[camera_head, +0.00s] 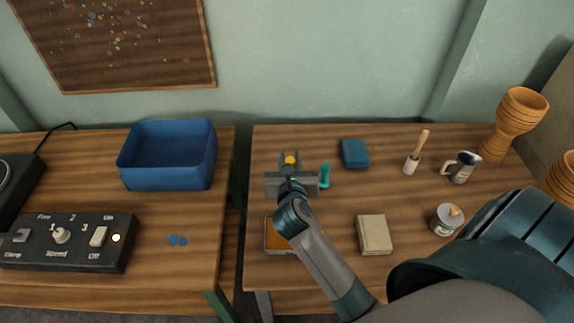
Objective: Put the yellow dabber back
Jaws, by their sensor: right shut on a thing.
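The yellow dabber (291,159) shows as a small yellow round top between the fingers of my right gripper (291,161), over the left part of the right table (400,290). The gripper is shut on it. The rest of the dabber is hidden by the gripper, and I cannot tell whether it touches the table. A teal dabber (325,175) stands upright just right of the gripper. My left gripper is not in view.
An orange-brown pad (277,240) lies partly behind my forearm. A blue block (355,153), a beige block (374,234), a brush (414,158), a jug (461,167) and a tin (447,219) stand farther right. A blue bin (168,174) and control box (70,258) occupy the left table.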

